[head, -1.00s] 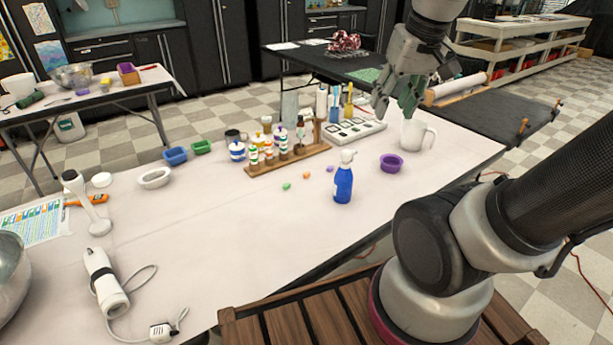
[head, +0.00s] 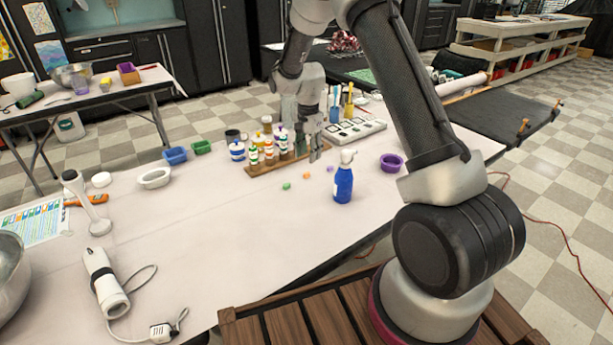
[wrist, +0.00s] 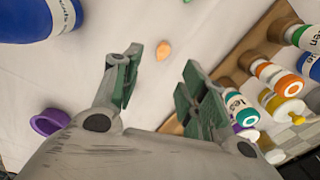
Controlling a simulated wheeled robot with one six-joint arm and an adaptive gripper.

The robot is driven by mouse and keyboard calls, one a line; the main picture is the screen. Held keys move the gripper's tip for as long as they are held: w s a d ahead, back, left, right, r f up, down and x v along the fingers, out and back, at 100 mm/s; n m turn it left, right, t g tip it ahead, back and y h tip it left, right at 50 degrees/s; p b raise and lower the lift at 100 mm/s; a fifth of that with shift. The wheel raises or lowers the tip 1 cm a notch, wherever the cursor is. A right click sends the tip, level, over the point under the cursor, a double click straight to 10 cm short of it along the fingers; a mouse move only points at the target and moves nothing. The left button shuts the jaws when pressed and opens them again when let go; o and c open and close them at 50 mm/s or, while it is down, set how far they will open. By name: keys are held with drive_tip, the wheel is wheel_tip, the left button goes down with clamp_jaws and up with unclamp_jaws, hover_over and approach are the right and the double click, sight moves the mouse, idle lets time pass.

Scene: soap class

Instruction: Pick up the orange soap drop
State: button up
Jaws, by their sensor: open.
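The orange soap drop (head: 306,176) is a small piece lying on the white table, between a green drop (head: 287,186) and a purple drop (head: 330,169). In the wrist view the orange drop (wrist: 163,50) shows between and slightly beyond my two green-padded fingers. My gripper (head: 316,154) hangs over the table just behind and right of the drop in the head view, pointing down. In the wrist view my gripper (wrist: 163,66) is open, with nothing between the fingers.
A blue bottle (head: 343,183) stands right of the drops, with a purple bowl (head: 391,162) farther right. A wooden rack (head: 267,164) with several small bottles stands close behind and left of my gripper. The table front left of the drops is clear.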

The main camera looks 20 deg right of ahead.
sight(306, 173)
drive_tip(key=f, duration=0.7)
drive_tip(key=shift+a+f, duration=0.35)
drive_tip(key=shift+a, duration=0.05)
drive_tip(key=shift+c, duration=0.4)
drive_tip(key=c, duration=0.7)
